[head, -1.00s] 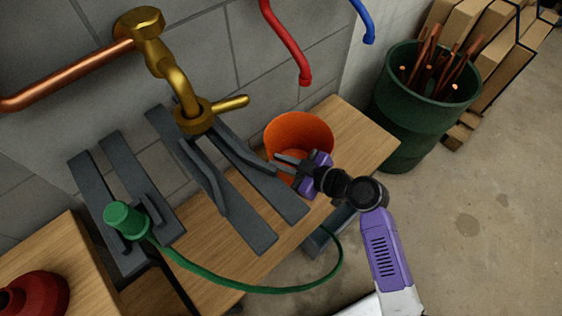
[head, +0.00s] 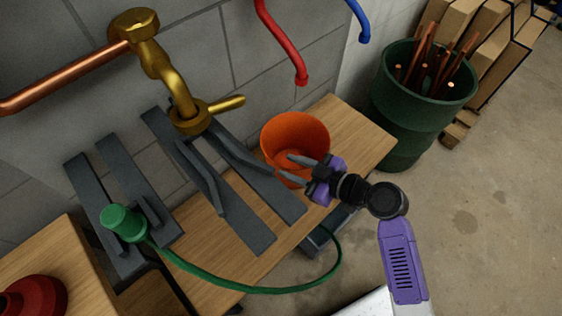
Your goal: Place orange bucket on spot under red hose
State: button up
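The orange bucket (head: 296,133) stands upright on the wooden bench (head: 352,135), right of the brass tap. The red hose (head: 281,40) hangs from the wall, its end above and slightly right of the bucket's rim. My gripper (head: 283,168) is at the bucket's front right side, pointing left. Its two fingers are spread apart with a gap between them. The fingers overlap the lower front of the bucket in the picture; I cannot tell whether they touch it. The spot under the red hose cannot be made out as a marking.
A brass tap (head: 172,80) and grey metal brackets (head: 215,190) are left of the bucket. A green hose (head: 235,287) loops below. A blue hose (head: 359,20) hangs further right. A green barrel (head: 405,120) with copper pipes stands beyond the bench's right end.

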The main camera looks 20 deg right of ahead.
jog(key=v, duration=0.7)
jog(key=shift+s, duration=0.15)
jog(key=shift+d, duration=0.1)
jog(key=s+d+f+m+h, duration=0.1)
jog(key=s+f+m+h, duration=0.15)
jog(key=s, duration=0.45)
jog(key=s+f+m+h, duration=0.1)
jog(key=s+m+h, duration=0.3)
jog(key=s, duration=0.2)
jog(key=s+a+r+m+t, duration=0.2)
jog(key=s+a+r+t, duration=0.1)
jog(key=s+r, duration=0.7)
notch_tip(320, 180, up, 2)
jog(key=shift+r, duration=0.25)
jog(key=shift+r, duration=0.1)
